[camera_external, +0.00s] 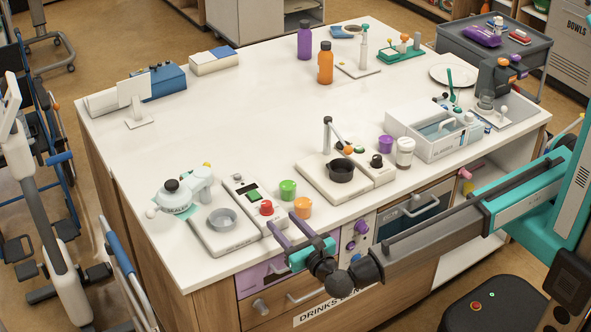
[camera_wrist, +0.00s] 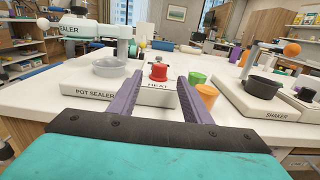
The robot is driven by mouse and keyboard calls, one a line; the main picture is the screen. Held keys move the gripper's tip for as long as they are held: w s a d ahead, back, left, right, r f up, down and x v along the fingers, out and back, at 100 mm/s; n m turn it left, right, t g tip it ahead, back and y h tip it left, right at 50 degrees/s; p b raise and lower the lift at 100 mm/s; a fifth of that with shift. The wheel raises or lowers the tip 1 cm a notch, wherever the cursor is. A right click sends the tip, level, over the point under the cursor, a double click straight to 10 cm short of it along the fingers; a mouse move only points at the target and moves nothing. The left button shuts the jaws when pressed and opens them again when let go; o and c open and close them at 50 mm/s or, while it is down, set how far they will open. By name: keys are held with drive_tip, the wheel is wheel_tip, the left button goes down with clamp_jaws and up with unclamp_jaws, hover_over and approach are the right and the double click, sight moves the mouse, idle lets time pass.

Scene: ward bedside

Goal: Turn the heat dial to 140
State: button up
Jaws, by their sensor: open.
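The heat dial is a red knob (camera_external: 266,207) on a narrow white panel near the front edge of the counter. In the wrist view the red knob (camera_wrist: 158,72) stands above the label HEAT, ahead of the fingertips and roughly centred between them. My gripper (camera_external: 280,218) is open and empty, with purple fingers pointing toward the dial from the counter's front side. It also shows in the wrist view (camera_wrist: 159,82), its two fingers spread apart. No finger visibly touches the knob. The dial's scale and setting cannot be read.
The pot sealer (camera_external: 221,219) with a grey bowl stands left of the dial. A green cup (camera_external: 288,190) and an orange cup (camera_external: 303,207) stand close on its right. The shaker (camera_external: 341,170) with a black pot is farther right. The counter's middle is clear.

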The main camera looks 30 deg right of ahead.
sight(263, 201)
drive_tip(key=w+p, duration=0.3)
drive_tip(key=w, duration=1)
drive_tip(key=shift+w+p, duration=0.4)
drive_tip(key=c, duration=1)
